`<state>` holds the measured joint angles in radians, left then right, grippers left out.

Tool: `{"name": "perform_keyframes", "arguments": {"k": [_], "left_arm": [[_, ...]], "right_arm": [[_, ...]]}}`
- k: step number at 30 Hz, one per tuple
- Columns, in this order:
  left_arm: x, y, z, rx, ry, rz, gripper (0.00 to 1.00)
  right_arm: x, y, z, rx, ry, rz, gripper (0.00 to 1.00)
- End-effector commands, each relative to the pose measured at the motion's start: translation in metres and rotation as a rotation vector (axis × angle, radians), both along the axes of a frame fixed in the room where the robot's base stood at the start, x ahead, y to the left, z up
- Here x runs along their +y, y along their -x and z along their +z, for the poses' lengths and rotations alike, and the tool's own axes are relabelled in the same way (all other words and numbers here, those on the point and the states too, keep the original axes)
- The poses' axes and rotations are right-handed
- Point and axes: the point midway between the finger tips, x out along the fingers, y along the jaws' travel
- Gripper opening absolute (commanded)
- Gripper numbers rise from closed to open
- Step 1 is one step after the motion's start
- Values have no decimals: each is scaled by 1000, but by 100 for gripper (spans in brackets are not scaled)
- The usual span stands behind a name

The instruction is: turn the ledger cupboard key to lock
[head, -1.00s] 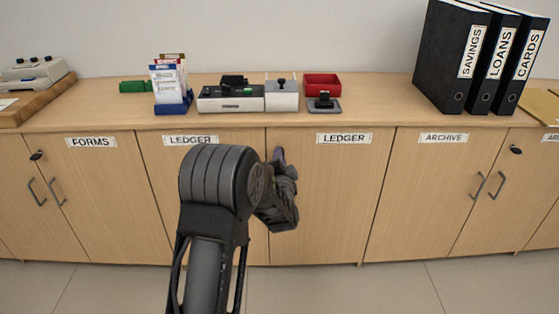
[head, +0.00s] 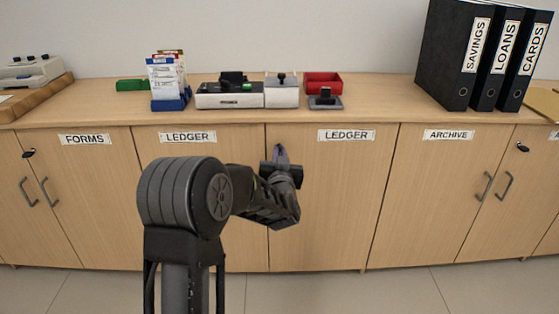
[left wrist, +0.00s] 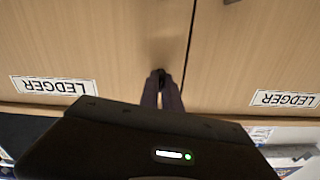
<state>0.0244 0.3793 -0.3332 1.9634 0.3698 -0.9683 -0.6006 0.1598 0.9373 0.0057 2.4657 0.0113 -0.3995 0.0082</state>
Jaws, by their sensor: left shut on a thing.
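The ledger cupboard has two light wooden doors, a left one (head: 155,149) and a right one (head: 330,200), each with a LEDGER label. Both look closed. My left gripper (head: 280,152) is at the upper part of the seam between them. In the left wrist view its fingers (left wrist: 162,88) are shut on a small dark key (left wrist: 161,74) at the door face beside the seam. The fingers hide most of the key, and its angle cannot be told. My right gripper is not in view.
The countertop (head: 375,105) overhangs just above my gripper. FORMS and ARCHIVE cupboards flank the ledger cupboard. Handles (head: 485,186) stick out from the neighbouring doors.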

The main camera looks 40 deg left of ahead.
Motion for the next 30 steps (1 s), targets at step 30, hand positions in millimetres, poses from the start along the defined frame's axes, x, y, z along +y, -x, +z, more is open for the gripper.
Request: {"name": "perform_keyframes", "arguments": {"k": [30], "left_arm": [[0, 0, -1, -108, 145, 0, 21]], "right_arm": [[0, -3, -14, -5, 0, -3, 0]]}}
